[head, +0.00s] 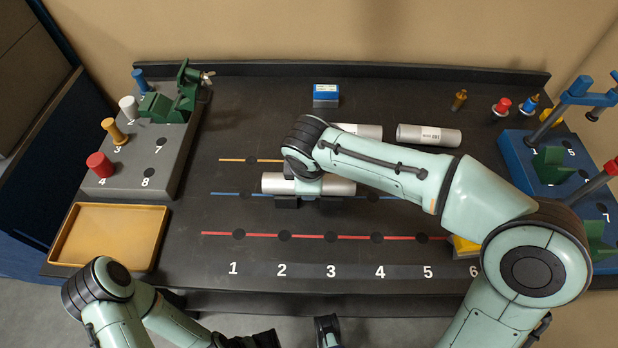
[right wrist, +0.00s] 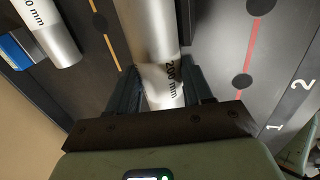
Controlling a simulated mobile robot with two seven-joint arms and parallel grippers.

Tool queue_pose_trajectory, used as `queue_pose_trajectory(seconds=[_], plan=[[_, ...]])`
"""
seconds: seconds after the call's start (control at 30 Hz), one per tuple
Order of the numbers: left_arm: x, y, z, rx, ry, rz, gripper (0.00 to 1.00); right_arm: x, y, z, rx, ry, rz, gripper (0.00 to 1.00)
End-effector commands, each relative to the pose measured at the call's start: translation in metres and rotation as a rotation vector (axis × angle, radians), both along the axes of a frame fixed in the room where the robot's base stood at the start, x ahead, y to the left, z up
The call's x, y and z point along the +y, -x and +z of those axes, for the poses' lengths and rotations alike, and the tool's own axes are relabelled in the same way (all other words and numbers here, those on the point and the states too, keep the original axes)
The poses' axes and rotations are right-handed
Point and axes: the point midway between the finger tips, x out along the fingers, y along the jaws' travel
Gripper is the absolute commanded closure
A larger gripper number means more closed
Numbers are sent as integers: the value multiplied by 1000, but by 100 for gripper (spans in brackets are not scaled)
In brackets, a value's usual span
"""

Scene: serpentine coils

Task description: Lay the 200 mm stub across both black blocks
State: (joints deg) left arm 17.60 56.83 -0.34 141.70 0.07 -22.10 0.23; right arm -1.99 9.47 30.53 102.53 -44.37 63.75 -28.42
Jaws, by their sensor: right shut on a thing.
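The 200 mm stub (head: 338,187) is a silver cylinder lying level from left to right near the middle of the table. Its "200 mm" label shows in the right wrist view (right wrist: 170,85). My right gripper (head: 303,186) is shut around the stub from above, with one finger on each side in the right wrist view (right wrist: 163,88). A black block (head: 287,203) shows just under the stub's left part; whether they touch is unclear. I cannot make out a second black block. My left gripper (head: 262,339) is partly cut off at the bottom edge, away from the stub.
Two more silver cylinders (head: 430,135) lie behind my right arm. A blue-and-white box (head: 326,95) stands at the back. A grey peg rack (head: 130,172) and yellow tray (head: 155,215) are at left, a blue rack (head: 520,150) at right. The front strip is mostly clear.

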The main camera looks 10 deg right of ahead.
Motion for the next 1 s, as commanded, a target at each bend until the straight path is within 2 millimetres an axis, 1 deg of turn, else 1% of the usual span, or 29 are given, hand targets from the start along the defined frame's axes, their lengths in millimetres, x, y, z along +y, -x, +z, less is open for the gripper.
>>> queue_pose_trajectory(seconds=[0.2, 0.23, 0.27, 0.3, 0.33, 0.63, 0.77, 0.8, 0.87, 1.0], plan=[[0, 0, 0, 0, 0, 0, 25, 0, 0, 1, -3, -1, 1, 100], [0, 0, 0, 0, 0, 0, 25, 0, 0, 1, -3, -1, 1, 47], [0, 0, 0, 0, 0, 0, 25, 0, 0, 1, -3, -1, 1, 37], [0, 0, 0, 0, 0, 0, 25, 0, 0, 1, -2, 0, 0, 24], [0, 0, 0, 0, 0, 0, 25, 0, 0, 1, -2, 0, 0, 20], [0, -1, 0, -3, 0, 1, 25, 0, 0, -1, 1, 1, 0, 20], [0, -10, 4, -32, -3, 5, 25, 0, 0, -1, 1, 0, 0, 20], [0, -13, 7, -42, -5, 7, 25, 1, 1, 6, -2, 0, 0, 20], [0, -11, 8, -34, -4, 6, 25, 2, 4, 19, -5, 0, 1, 20], [0, -9, 13, -24, -2, 4, 25, 4, 14, 52, -7, -1, 1, 20]])
